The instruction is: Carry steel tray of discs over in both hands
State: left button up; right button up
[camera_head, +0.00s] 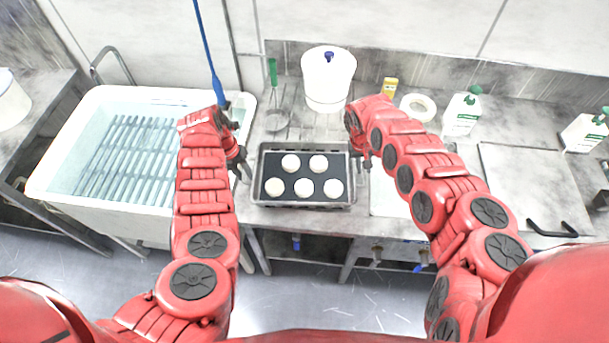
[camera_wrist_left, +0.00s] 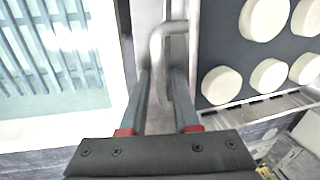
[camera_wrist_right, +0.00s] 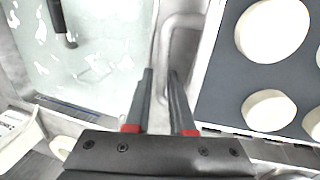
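The steel tray (camera_head: 300,204) lies level on the steel worktop. Several cream-white discs (camera_head: 304,187) sit flat on its dark bottom. My left gripper (camera_head: 246,172) is at the tray's left end; in the left wrist view its two fingers (camera_wrist_left: 161,78) stand apart, with the bent steel handle (camera_wrist_left: 157,50) between them. My right gripper (camera_head: 365,163) is at the right end; in the right wrist view its fingers (camera_wrist_right: 160,78) are also apart, with the other handle (camera_wrist_right: 176,22) between and just beyond their tips. Whether the fingers touch the handles is not clear.
A white basin (camera_head: 75,205) with a slatted rack stands left. Behind the tray are a green-handled strainer (camera_head: 276,120), a white tub (camera_head: 328,80), a tape roll (camera_head: 418,107) and a white bottle (camera_head: 461,115). A flat panel (camera_head: 530,180) with a black handle is at right.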

pick_arm(q)
jog(key=c, duration=0.4)
pick_arm(e)
grip_shut()
pick_arm(q)
grip_shut()
dwell(0.9)
